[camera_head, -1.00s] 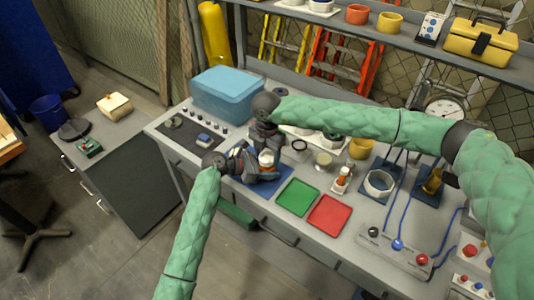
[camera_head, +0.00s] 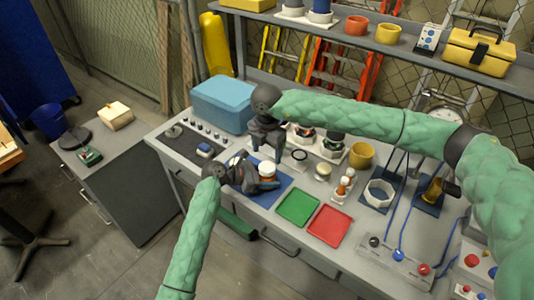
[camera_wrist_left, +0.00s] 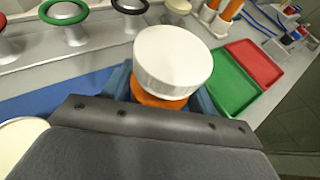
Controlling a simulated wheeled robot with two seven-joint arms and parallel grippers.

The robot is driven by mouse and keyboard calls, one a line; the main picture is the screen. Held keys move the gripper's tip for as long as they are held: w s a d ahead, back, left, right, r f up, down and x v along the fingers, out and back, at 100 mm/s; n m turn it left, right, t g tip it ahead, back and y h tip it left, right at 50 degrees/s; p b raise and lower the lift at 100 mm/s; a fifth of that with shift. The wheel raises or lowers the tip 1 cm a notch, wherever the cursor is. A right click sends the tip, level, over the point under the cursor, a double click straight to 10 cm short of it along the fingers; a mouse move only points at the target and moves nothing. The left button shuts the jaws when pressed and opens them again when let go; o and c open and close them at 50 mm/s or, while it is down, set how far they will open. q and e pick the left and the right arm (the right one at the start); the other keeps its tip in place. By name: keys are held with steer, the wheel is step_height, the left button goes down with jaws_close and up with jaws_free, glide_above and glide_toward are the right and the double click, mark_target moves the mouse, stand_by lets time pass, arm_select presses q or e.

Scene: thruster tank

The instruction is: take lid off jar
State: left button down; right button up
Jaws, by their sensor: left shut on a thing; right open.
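The jar (camera_wrist_left: 160,101) is orange with a wide white lid (camera_wrist_left: 173,60) sitting on its top. My left gripper (camera_head: 264,184) is shut on the jar's body, and its blue fingers show on both sides of the jar in the left wrist view. The jar is over the blue mat (camera_head: 278,193); its base is hidden. The white lid also shows in the head view (camera_head: 267,168). My right gripper (camera_head: 274,152) is open, pointing down just above and behind the jar, apart from the lid. Its fingertips are hard to make out.
A green tray (camera_head: 297,208) and a red tray (camera_head: 329,223) lie right of the mat. Orange-and-white bottles (camera_head: 344,184) and a yellow cup (camera_head: 361,155) stand further right. A blue box (camera_head: 222,104) is behind left. A pale round thing (camera_wrist_left: 18,140) is beside my left gripper.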

steer(key=w+d+r+m+t, duration=0.35)
steer(key=w+r+m, duration=0.25)
steer(key=w+r, duration=0.85)
steer(key=n+g, duration=0.2)
steer(key=g, duration=0.2)
glide_above(267, 167)
step_height(267, 167, down, 12)
steer(key=shift+w+f, duration=0.1)
steer(key=shift+f, duration=3.75)
steer(key=c, duration=1)
